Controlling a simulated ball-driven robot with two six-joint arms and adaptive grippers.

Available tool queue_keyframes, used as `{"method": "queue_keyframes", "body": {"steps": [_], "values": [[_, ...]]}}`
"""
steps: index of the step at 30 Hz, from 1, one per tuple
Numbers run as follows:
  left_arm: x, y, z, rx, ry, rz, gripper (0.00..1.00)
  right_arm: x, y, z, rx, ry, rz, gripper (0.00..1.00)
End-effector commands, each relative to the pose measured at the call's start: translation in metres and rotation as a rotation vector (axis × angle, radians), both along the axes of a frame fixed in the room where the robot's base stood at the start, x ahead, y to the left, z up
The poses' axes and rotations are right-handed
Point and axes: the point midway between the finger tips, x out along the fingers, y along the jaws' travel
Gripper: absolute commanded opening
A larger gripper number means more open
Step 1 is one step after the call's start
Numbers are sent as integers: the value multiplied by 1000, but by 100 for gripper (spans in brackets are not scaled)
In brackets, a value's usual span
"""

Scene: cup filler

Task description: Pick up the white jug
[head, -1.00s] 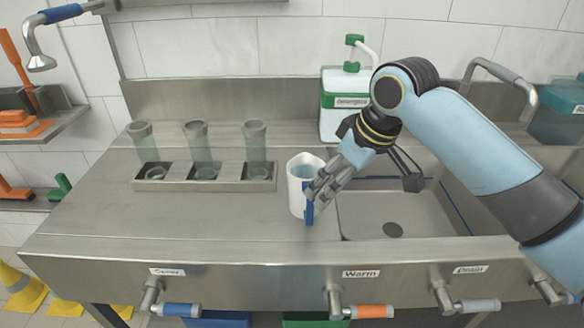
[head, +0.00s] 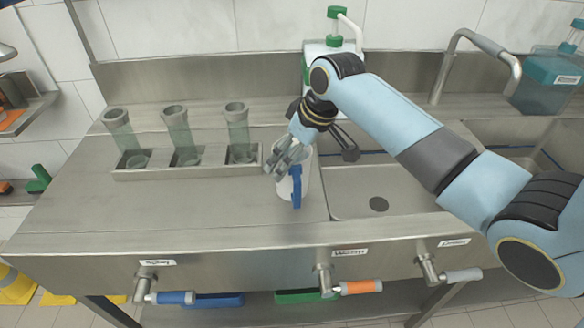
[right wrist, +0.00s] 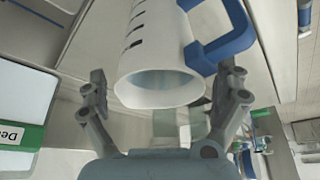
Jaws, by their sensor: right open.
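The white jug (head: 285,185) with a blue handle (head: 296,186) stands on the steel counter, left of the sink basin. It looks upright, and its upper part is partly hidden behind my right gripper in the head view. My right gripper (head: 280,168) is open at the jug. In the right wrist view the jug (right wrist: 152,60) lies between the two spread fingers of my right gripper (right wrist: 165,85), with its open rim toward the palm and its handle (right wrist: 222,45) beside one finger. My left gripper is not in view.
A steel rack (head: 187,172) with several tube-shaped cups stands left of the jug. A white and green detergent dispenser (head: 318,50) stands behind my right arm. The sink basin (head: 400,200) is right of the jug. The counter's left front is clear.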

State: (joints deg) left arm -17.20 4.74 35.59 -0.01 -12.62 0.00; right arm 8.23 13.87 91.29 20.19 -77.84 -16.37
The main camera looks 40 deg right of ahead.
Motion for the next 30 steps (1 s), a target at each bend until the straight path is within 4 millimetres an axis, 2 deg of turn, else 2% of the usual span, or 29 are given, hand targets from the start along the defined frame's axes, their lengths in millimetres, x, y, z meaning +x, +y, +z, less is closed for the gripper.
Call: {"method": "queue_keyframes", "body": {"steps": [8,20,30], "values": [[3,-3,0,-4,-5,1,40,2,1,-5,-1,-1,1,100],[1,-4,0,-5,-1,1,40,2,1,-5,0,0,1,50],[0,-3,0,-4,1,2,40,2,1,-5,0,0,1,48]]}}
